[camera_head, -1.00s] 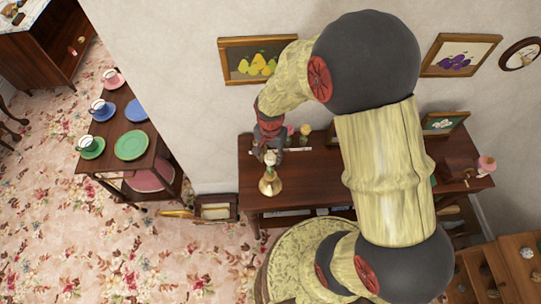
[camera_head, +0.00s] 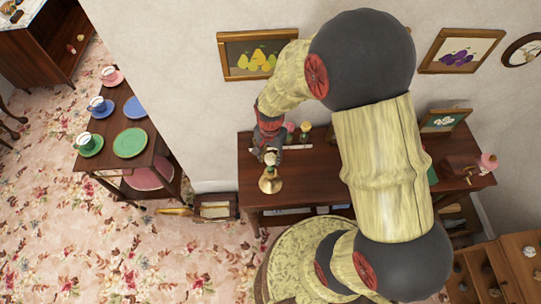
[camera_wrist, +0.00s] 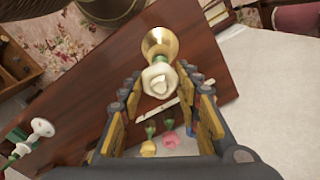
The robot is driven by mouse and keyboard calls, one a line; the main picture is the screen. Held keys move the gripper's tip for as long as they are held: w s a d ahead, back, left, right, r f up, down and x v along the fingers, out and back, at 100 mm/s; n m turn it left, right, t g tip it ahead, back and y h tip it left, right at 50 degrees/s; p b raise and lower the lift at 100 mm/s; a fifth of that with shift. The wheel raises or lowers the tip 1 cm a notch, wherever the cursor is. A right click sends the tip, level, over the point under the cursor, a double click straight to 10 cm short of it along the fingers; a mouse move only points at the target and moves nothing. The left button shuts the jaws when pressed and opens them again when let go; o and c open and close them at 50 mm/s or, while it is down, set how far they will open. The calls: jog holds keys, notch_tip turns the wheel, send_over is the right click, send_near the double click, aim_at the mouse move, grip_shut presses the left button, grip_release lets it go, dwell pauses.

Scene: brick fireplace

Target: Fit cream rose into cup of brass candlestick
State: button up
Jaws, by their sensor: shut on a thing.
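The brass candlestick (camera_head: 270,184) stands upright near the left front of the dark wooden table. Its round base (camera_wrist: 160,41) shows beyond the rose in the wrist view. The cream rose (camera_wrist: 158,78) is held between the fingers of my gripper (camera_wrist: 163,92), with a little green showing beside its head. In the head view the rose (camera_head: 271,158) appears right at the candlestick's top, below my gripper (camera_head: 268,150). The rose head hides the cup, so I cannot tell whether the stem is inside it.
A yellow rose (camera_wrist: 148,149) and a pink rose (camera_wrist: 169,138) stand behind, near the wall, by a white strip (camera_wrist: 165,106). The dark table (camera_head: 310,175) has clear wood right of the candlestick. A side table (camera_head: 157,158) with plates and cups stands left.

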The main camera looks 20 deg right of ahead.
jog(key=o, duration=1)
jog(key=shift+o, duration=0.3)
notch_tip(320, 180, up, 12)
jog(key=shift+f, duration=0.1)
dwell(0.3)
